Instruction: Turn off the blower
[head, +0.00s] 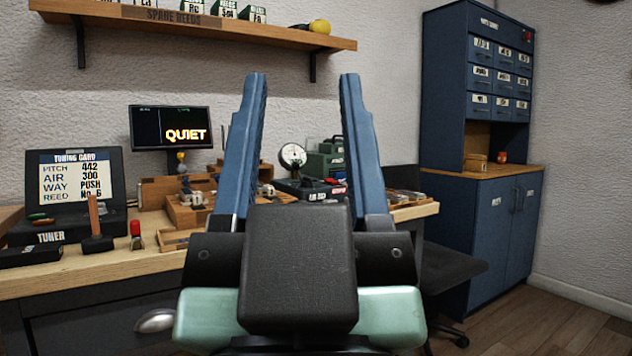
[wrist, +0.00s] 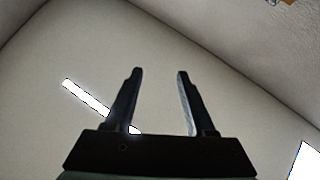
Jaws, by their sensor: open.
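My gripper (head: 302,78) is raised in front of the head camera, its two blue fingers spread wide and pointing up with nothing between them. In the wrist view my gripper (wrist: 160,72) is also open and empty, facing the ceiling. Beyond the fingers, on the bench, stands a green box-shaped unit (head: 324,163) with a dark handle; it may be the blower, but no label on it is readable. A blower switch cannot be made out.
The wooden bench (head: 100,268) holds a tuner (head: 62,222) with a tuning card, a "QUIET" screen (head: 170,127), tools and wooden trays. A shelf (head: 200,28) hangs above. A blue cabinet (head: 478,150) stands right, with a dark stool (head: 450,262) before it.

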